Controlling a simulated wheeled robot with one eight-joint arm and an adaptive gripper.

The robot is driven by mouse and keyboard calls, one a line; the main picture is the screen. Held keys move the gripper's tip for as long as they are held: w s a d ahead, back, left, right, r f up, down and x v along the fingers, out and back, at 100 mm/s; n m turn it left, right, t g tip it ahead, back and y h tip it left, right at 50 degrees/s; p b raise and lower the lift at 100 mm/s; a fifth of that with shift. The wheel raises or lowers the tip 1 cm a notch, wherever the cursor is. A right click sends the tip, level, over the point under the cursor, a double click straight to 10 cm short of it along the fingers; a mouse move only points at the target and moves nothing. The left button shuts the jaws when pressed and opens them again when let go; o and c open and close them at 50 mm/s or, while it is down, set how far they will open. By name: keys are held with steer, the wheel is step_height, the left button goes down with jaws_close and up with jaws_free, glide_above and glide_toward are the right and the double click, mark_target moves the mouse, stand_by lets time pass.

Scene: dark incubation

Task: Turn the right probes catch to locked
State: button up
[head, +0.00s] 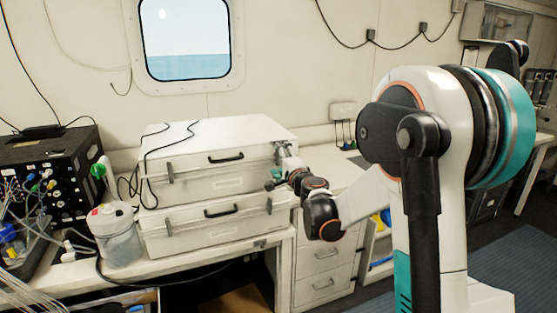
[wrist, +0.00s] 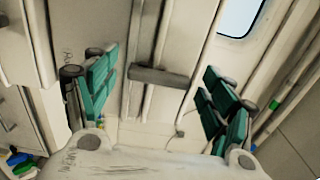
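Two white cases are stacked on the bench, an upper one (head: 215,150) and a lower one (head: 190,235), each with a black front handle. I cannot read which is the probes case. A catch (head: 277,150) shows at the upper case's right front; another (head: 269,206) shows at the lower case's right front. My gripper (head: 277,181) is at the right end of the stack, near both catches. In the wrist view its green-padded fingers (wrist: 160,100) are spread apart. A grey bar (wrist: 160,77) shows between them, apparently untouched; whether it is the catch is unclear.
A white lidded container (head: 117,235) stands left of the cases, beside a black instrument box (head: 50,170) with cables. A black cable (head: 150,165) lies over the upper case. Drawers (head: 325,265) are below the bench at right. Bench space (head: 335,170) right of the stack is mostly clear.

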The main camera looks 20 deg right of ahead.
steer(key=shift+s, duration=0.15)
steer(key=s, duration=1.1)
steer(key=shift+s, duration=0.35)
steer(key=shift+a, duration=0.15)
